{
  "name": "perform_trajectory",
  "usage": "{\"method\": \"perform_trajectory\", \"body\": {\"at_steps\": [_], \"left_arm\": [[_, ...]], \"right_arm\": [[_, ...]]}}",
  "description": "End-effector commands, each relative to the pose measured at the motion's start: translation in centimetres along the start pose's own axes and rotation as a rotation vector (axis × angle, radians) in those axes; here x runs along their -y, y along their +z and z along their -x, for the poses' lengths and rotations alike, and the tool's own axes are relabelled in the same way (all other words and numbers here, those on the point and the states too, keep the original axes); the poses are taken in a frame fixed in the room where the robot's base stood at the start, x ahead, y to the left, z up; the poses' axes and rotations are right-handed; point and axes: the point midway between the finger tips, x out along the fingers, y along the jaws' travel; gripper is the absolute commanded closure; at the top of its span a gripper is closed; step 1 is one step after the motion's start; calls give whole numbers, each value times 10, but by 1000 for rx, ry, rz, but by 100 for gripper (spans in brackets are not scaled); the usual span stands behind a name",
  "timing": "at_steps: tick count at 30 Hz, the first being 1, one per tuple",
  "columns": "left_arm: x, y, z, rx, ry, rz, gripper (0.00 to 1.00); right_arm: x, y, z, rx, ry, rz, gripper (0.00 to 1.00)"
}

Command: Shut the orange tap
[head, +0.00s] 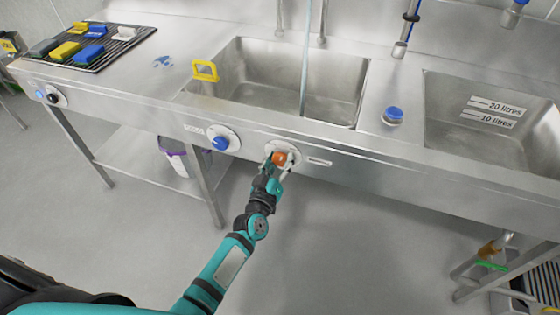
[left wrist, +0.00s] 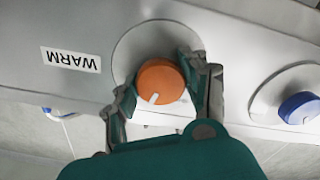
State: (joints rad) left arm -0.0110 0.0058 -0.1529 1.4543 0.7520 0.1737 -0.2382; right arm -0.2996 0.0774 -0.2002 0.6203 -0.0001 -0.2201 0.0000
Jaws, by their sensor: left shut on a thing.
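The orange tap (head: 280,158) is a round knob on a pale disc on the front panel of the steel sink unit. In the left wrist view the orange tap (left wrist: 160,82) has a white mark on its lower left rim, and a label reading WARM shows upside down beside it. My left gripper (head: 277,163) is at the knob, its fingers on either side of it. In the left wrist view my left gripper (left wrist: 158,90) is shut on the knob. A thin stream of water (head: 306,60) falls into the left basin (head: 340,88). My right gripper is not in view.
A blue knob (head: 220,142) is on the panel left of the orange one. Another blue knob (head: 393,115) stands on the deck between the basins. A yellow item (head: 205,71) sits on the left basin's rim. A rack (head: 125,45) holds coloured blocks. Floor in front is clear.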

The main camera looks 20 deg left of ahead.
Motion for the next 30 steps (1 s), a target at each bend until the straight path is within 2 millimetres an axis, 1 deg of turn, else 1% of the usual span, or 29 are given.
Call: {"method": "perform_trajectory", "body": {"at_steps": [21, 30], "left_arm": [[-1, -1, 0, -3, 1, 679, 86], [-1, -1, 0, -3, 0, 913, 86]], "right_arm": [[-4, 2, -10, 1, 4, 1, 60], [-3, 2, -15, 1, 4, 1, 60]]}}
